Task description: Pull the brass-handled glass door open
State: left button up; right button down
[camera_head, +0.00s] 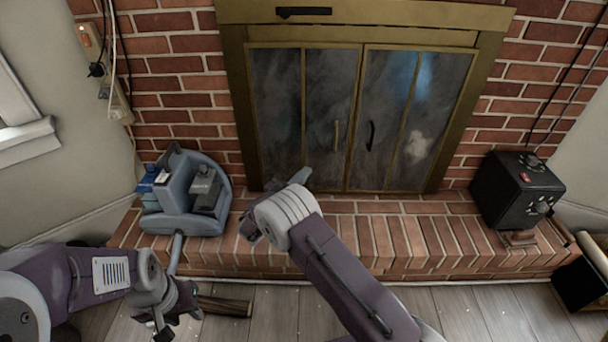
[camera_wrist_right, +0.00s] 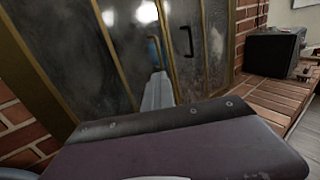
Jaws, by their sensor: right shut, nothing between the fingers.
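The brass-handled glass door (camera_head: 275,100) is the left door of the fireplace front and looks shut. Its slim brass handle (camera_head: 336,136) stands upright near the middle seam. My right gripper (camera_head: 303,174) is shut and empty, below and left of that handle and apart from it in the head view. In the right wrist view my right gripper (camera_wrist_right: 157,88) points at the glass. My left gripper (camera_head: 168,322) hangs low at the left, far from the door; its fingers are too unclear to read.
The right door has a black handle (camera_head: 370,136) close beside the brass one. A brick hearth (camera_head: 400,238) runs below the doors. A blue-grey cleaning machine (camera_head: 185,195) stands on it at left, a black box (camera_head: 517,192) at right. A log (camera_head: 225,306) lies on the floor.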

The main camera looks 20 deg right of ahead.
jog(key=c, duration=2.2)
grip_release()
jog(key=c, duration=1.5)
grip_release()
jog(key=p+v, duration=0.3)
jog(key=v, duration=0.6)
jog(key=shift+p, duration=0.4)
